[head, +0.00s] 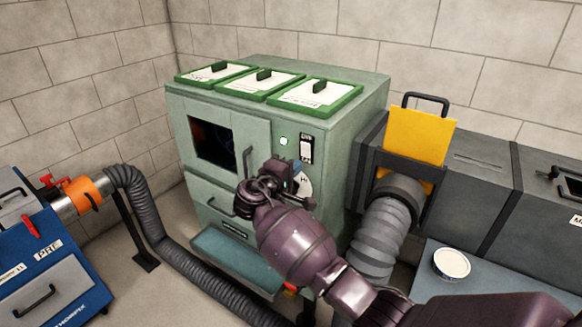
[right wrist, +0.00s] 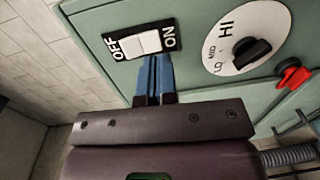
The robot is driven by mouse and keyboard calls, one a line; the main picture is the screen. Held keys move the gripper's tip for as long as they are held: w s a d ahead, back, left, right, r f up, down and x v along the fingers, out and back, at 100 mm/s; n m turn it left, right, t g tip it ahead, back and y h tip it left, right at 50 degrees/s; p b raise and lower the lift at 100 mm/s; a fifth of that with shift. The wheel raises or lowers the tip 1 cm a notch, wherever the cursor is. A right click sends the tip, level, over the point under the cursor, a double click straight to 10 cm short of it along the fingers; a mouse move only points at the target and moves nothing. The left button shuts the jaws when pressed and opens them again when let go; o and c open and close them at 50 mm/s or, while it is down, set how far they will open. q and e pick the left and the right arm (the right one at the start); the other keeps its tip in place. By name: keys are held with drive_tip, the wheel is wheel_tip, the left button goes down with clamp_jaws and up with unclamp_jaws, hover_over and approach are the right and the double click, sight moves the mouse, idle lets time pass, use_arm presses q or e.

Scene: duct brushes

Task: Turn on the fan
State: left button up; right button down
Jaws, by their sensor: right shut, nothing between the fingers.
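The fan's switch is a white rocker (right wrist: 147,42) on a black plate marked OFF and ON, on the front of the green cabinet (head: 350,135). The rocker also shows in the head view (head: 305,151), right of a small bright green light (head: 284,141). My right gripper (right wrist: 154,62) is shut and empty, its blue fingertips at the plate's lower edge, near the ON side. I cannot tell whether they touch. In the head view the right gripper (head: 293,170) hides part of the panel below the switch. My left gripper is not in view.
A white dial with a black knob (right wrist: 252,51), marked LO, MID and HI, sits beside the switch, with a red knob (right wrist: 293,75) beyond. A yellow plate (head: 416,135) stands in the grey duct at right. A blue machine (head: 45,260) with a hose is at left.

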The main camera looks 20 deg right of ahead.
drive_tip(key=f+v, duration=0.2)
drive_tip(key=v, duration=0.8)
drive_tip(key=shift+a, duration=0.15)
drive_tip(key=shift+s, duration=0.15)
